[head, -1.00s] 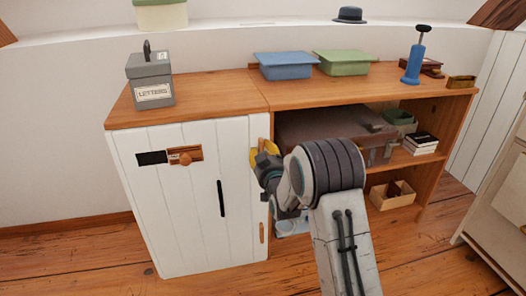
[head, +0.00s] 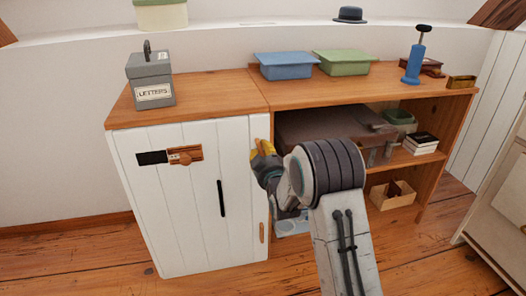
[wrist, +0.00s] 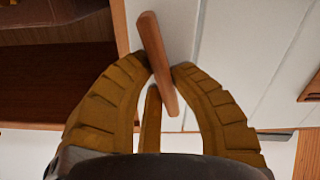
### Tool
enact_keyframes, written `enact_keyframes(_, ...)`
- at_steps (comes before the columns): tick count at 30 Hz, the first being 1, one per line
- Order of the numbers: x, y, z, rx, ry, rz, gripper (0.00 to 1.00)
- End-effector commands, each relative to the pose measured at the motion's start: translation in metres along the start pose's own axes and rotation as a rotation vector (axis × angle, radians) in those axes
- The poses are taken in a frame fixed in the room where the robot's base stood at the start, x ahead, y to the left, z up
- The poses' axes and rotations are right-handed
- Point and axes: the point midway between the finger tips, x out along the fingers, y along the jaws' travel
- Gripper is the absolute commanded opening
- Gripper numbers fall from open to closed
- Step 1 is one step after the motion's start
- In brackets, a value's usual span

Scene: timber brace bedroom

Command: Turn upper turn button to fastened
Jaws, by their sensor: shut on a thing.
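The upper turn button is a narrow wooden bar (wrist: 157,62) near the white door's edge. In the wrist view it stands tilted between my gripper's yellow-brown fingers (wrist: 163,72). The fingers are shut on it, one on each side. In the head view my gripper (head: 263,150) is at the top right edge of the white cabinet door (head: 190,215), mostly behind my own wrist. Only a bit of the upper button shows there. A lower wooden turn button (head: 262,232) stands upright near the bottom of the same edge.
The door carries a black handle (head: 221,198) and a wooden slide with a knob (head: 186,156). Right of the door is an open shelf with a brown suitcase (head: 315,135). A grey letters box (head: 150,80) and blue bin (head: 286,66) stand on top.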

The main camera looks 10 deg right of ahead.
Motion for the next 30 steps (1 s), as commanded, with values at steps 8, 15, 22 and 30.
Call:
enact_keyframes(8,0.0005,-0.0031,-0.0033,-0.265,0.007,-0.004,0.0)
enact_keyframes(15,0.0005,-0.0051,-0.0036,-0.488,0.01,-0.005,0.0)
enact_keyframes(22,0.0006,-0.0066,-0.0034,-0.673,0.012,-0.006,0.0)
enact_keyframes(30,0.0006,-0.0076,-0.003,-0.823,0.014,-0.006,0.0)
